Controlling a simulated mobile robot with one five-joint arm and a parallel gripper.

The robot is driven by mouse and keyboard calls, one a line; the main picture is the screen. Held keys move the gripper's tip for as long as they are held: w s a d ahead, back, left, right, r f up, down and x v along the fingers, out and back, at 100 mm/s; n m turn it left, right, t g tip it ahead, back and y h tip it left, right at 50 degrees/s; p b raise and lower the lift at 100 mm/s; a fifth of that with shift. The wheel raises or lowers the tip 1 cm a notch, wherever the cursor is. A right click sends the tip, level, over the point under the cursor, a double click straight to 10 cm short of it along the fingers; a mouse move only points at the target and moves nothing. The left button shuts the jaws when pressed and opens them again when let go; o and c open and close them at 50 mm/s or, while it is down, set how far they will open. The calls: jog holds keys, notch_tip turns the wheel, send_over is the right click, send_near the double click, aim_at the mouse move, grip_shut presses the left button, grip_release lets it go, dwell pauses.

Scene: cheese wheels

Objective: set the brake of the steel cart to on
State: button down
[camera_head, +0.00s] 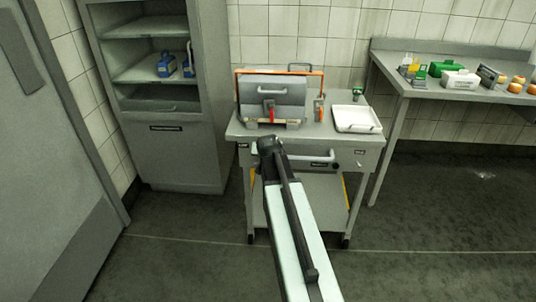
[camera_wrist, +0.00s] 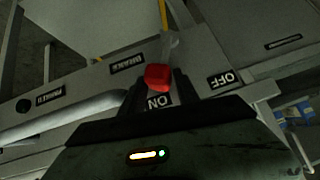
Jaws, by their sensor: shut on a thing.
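The steel cart (camera_head: 312,160) stands ahead against the tiled wall. My gripper (camera_head: 268,143) is at the left part of its front edge and hides the brake lever in the head view. In the wrist view, my gripper (camera_wrist: 159,86) is shut on the red knob of the brake lever (camera_wrist: 158,77), with one dark finger on each side. The ON label (camera_wrist: 159,101) is right beside the knob, partly covered by the fingers. The OFF label (camera_wrist: 222,79) is farther right, apart from the knob. The BRAKE label (camera_wrist: 128,63) is to the left.
The cart top holds a steel box with a red handle (camera_head: 270,114) and a white tray (camera_head: 357,119). A drawer handle (camera_head: 312,157) is on the cart front. A grey cabinet (camera_head: 182,155) stands left, a side table (camera_head: 452,88) right. The floor around is clear.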

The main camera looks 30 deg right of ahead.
jog(key=shift+s+a+f, duration=0.15)
jog(key=shift+a, duration=0.05)
jog(key=c, duration=1)
grip_release()
jog(key=shift+c, duration=0.2)
